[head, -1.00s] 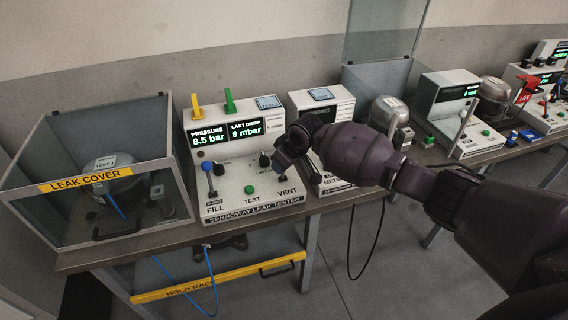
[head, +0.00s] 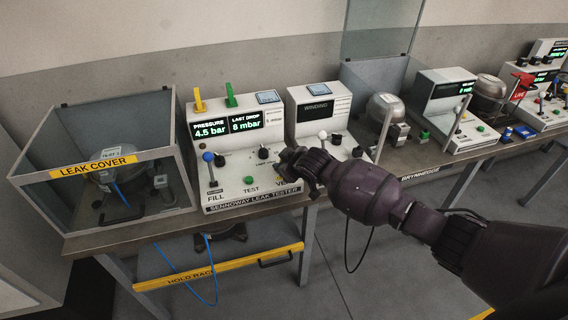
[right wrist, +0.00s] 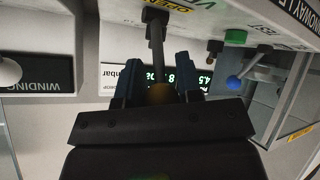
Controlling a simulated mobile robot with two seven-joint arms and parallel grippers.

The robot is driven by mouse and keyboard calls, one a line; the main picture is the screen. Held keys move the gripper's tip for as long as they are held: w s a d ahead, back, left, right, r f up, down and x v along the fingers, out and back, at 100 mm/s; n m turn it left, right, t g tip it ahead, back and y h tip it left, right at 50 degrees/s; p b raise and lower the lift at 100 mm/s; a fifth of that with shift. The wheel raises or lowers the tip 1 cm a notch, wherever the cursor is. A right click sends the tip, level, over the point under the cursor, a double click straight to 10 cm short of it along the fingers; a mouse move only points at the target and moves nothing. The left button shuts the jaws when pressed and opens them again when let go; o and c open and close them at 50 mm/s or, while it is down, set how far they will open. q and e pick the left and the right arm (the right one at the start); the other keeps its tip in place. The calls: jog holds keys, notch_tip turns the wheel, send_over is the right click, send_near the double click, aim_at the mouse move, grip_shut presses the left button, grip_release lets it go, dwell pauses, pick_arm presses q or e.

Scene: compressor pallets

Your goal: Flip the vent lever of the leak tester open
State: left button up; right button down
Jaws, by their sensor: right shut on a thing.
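The white leak tester (head: 222,171) stands on the bench in the head view; its display (head: 226,125) reads pressure 4.5 bar and last drop 8 mbar. Its vent lever sits at the right of the front panel, mostly hidden in the head view by my right gripper (head: 290,176). In the right wrist view the dark lever shaft (right wrist: 156,42) runs between the fingers, and its yellowish knob (right wrist: 160,93) lies between them. My right gripper (right wrist: 158,85) is shut on the lever. My left gripper is out of view.
The blue-knobbed fill lever (head: 208,157) and green test button (head: 248,180) are left of the gripper. The leak cover (head: 95,163) stands on the left, closed over a compressor. The winding meter (head: 309,115) stands close on the right.

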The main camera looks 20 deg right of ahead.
jog(key=c, duration=0.8)
grip_release()
jog(key=shift+c, duration=0.2)
jog(key=v, duration=1.1)
jog(key=shift+p, duration=0.4)
jog(key=shift+a+f, duration=0.1)
